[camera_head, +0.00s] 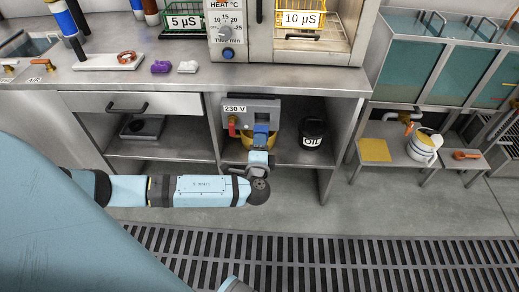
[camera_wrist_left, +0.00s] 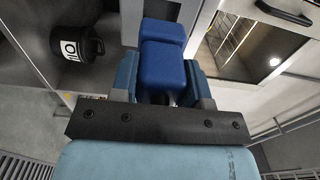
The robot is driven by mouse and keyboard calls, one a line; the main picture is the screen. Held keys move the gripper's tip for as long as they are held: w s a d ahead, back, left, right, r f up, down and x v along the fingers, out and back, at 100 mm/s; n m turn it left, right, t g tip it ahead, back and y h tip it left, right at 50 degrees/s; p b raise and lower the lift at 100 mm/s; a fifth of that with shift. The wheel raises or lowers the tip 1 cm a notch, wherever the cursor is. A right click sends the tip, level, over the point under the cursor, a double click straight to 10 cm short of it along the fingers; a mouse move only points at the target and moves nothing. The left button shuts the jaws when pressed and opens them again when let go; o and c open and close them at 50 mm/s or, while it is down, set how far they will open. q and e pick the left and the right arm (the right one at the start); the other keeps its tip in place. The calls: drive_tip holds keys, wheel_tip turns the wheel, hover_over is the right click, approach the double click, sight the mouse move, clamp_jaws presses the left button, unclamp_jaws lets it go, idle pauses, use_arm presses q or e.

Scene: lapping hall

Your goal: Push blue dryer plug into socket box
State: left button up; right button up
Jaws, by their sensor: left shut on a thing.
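The socket box (camera_head: 262,105), a grey box by the "230 V" label, is mounted under the bench top. The blue dryer plug (camera_head: 261,135) is at the lower front of the box, in line with its right part. My left gripper (camera_head: 259,155) is shut on the plug from below. In the left wrist view the plug (camera_wrist_left: 162,72) stands between the fingers, with another blue block beyond it. I cannot tell how deep the plug sits in the box. My right gripper is not in view.
A red plug or handle (camera_head: 231,126) is at the left of the box. A yellow container (camera_head: 231,152) is behind my gripper. A black "OIL" can (camera_head: 312,131) stands on the shelf to the right. The drawer (camera_head: 130,103) is at the left. Floor grating (camera_head: 330,260) lies in front.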

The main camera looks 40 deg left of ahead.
use_arm(q)
drive_tip(key=shift+b+x, duration=0.45)
drive_tip(key=shift+x, duration=1.35)
drive_tip(key=shift+w+a, duration=0.1)
drive_tip(key=shift+w, duration=0.1)
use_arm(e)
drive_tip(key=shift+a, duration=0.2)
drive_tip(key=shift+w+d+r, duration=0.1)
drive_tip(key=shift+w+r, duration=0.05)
